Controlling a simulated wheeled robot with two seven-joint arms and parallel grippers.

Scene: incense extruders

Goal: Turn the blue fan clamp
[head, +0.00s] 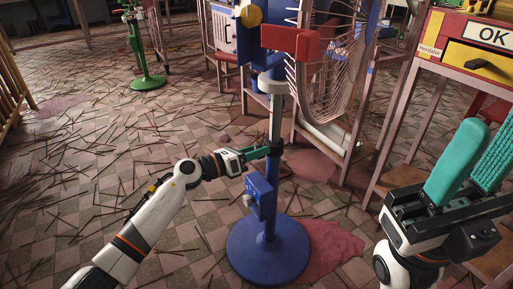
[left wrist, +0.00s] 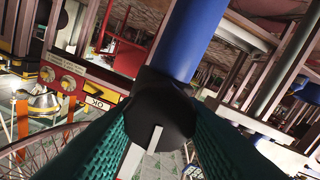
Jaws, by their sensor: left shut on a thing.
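The blue fan stands upright on a round blue base (head: 268,252), with a blue and grey pole (head: 271,190). Its dark clamp (head: 276,146) sits around the pole where the grey and blue parts meet. My left gripper (head: 256,152) reaches it from the left and is shut on it. In the left wrist view, the black clamp (left wrist: 160,112) lies between the green fingers of my left gripper (left wrist: 152,140), with the blue pole (left wrist: 187,40) beyond. A pale lever-like strip shows on the clamp. My right gripper (head: 468,160) is open and empty at the right, away from the fan.
A blue box (head: 261,197) is fixed to the lower pole. A wooden stand with a yellow drawer (head: 478,62) and OK sign is at the right. A wire rack (head: 330,75) stands behind the fan. A green fan stand (head: 146,80) is far left. Sticks litter the tiled floor.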

